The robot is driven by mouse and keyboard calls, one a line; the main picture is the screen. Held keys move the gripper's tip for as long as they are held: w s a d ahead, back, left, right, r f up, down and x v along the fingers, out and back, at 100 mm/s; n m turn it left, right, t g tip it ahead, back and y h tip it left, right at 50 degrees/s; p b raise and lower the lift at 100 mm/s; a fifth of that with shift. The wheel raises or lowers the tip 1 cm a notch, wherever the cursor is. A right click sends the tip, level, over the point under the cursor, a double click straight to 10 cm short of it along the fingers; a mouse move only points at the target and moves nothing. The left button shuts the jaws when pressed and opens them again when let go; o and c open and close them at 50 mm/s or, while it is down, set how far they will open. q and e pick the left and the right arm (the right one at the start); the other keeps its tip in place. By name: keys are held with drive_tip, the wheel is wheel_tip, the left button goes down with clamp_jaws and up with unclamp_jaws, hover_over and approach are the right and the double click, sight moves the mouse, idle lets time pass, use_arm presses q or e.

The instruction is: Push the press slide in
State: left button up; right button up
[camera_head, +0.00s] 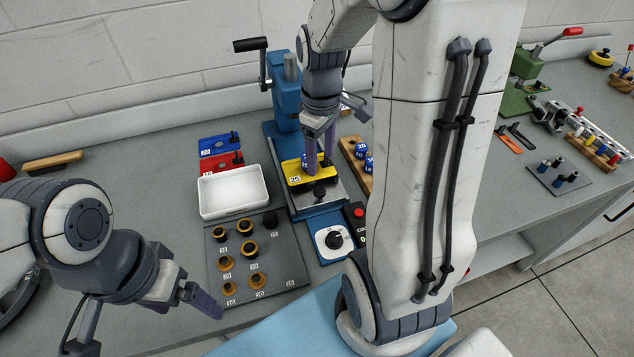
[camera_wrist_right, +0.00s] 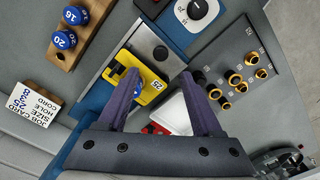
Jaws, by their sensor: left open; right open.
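The blue press (camera_head: 285,85) stands on the bench with its crank lever at upper left. Its metal slide (camera_head: 337,199) carries a yellow block (camera_head: 297,180) marked 25 and has a black knob (camera_head: 319,192) at its front. The knob (camera_wrist_right: 160,53) and yellow block (camera_wrist_right: 152,88) also show in the right wrist view. A blue piece (camera_wrist_right: 136,90) is partly visible at the block. My right gripper (camera_head: 320,155) is open, pointing down over the yellow block, fingers apart; contact cannot be told. My left gripper (camera_head: 190,297) is open and empty at the lower left, away from the press.
A white tray (camera_head: 233,212) and a grey board (camera_head: 285,262) with several rings lie left of the slide. A dial box (camera_head: 333,240) and a red button (camera_head: 357,212) are in front and right. A wooden rack (camera_head: 349,150) with blue pieces stands right of the press.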

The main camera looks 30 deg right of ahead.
sight(320, 189)
wheel_tip(320, 189, down, 10)
drive_tip(key=shift+r, duration=0.2)
clamp_jaws()
idle(1.5)
